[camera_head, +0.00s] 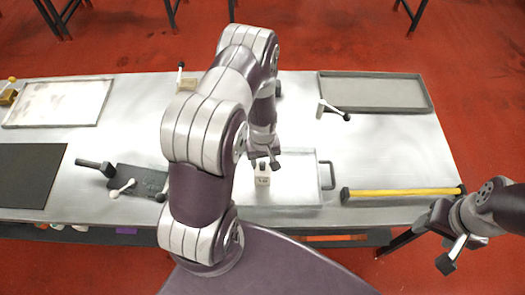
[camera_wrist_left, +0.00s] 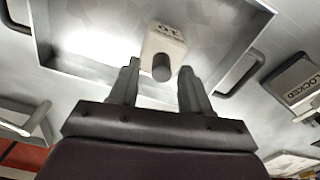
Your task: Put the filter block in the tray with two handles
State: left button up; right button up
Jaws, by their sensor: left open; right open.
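The filter block (camera_head: 263,181), small and white with dark lettering, appears within the light tray (camera_head: 300,163) in the head view. In the left wrist view, the block (camera_wrist_left: 172,40) shows against the tray's floor, with a dark round knob facing my gripper. The tray has a dark handle at its right end, and both handles show in the wrist view. My left gripper (camera_head: 263,162) is open just above the block; its fingers stand either side of the knob, apart from it. Whether the block touches the tray floor is hard to tell. My right gripper (camera_head: 452,238) is open and empty, off the table's front right corner.
A yellow bar (camera_head: 405,192) lies right of the tray. A grey tray (camera_head: 375,92) is at the back right, a whitish tray (camera_head: 60,103) at the back left. A dark mat (camera_head: 28,175) and a dark plate with levers (camera_head: 140,180) lie left. The table's right middle is clear.

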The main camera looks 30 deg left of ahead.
pick_arm(q)
notch_tip(320, 180, up, 10)
jog(key=f+b, duration=0.1)
jog(key=b, duration=0.1)
jog(key=s+d+r+m, duration=0.4)
jog(key=r, duration=0.2)
jog(key=s+d+r+m+t, duration=0.1)
jog(key=s+d+r+m, duration=0.2)
jog(key=r, duration=0.3)
jog(key=shift+s+d+r+m, duration=0.25)
jog(key=shift+s+d+m, duration=0.25)
jog(key=shift+m, duration=0.4)
